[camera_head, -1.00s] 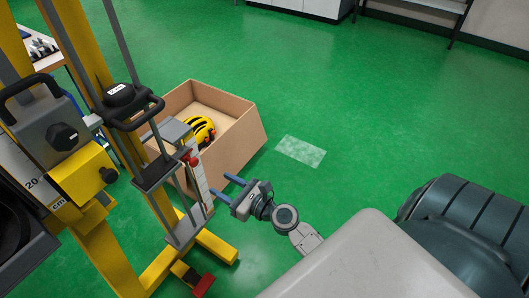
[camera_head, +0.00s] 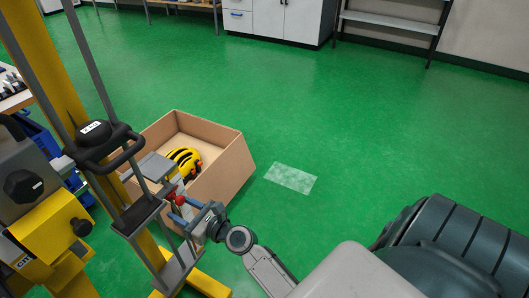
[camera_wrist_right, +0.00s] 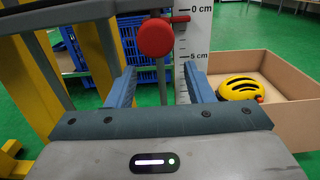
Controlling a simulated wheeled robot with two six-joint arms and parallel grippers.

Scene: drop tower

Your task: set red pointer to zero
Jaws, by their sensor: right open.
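The red pointer shows as a round red knob (camera_wrist_right: 156,38) in the wrist view, in front of a slim vertical rod. A white scale (camera_wrist_right: 197,40) with marks 0 cm and 5 cm stands just to its right. The knob appears between these two marks in height, though the angle makes an exact reading uncertain. My right gripper (camera_wrist_right: 160,80) is open and empty, its blue fingers spread left and right below the knob in the picture. In the head view the right gripper (camera_head: 176,208) is close to the red knob (camera_head: 180,199) and partly covers the scale. My left gripper is not in view.
The yellow tower frame (camera_head: 42,62) and a black-handled weight (camera_head: 97,140) stand at the left. A cardboard box (camera_head: 228,168) with a yellow helmet (camera_head: 184,159) sits behind the gripper. Blue crates (camera_wrist_right: 143,42) are further back.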

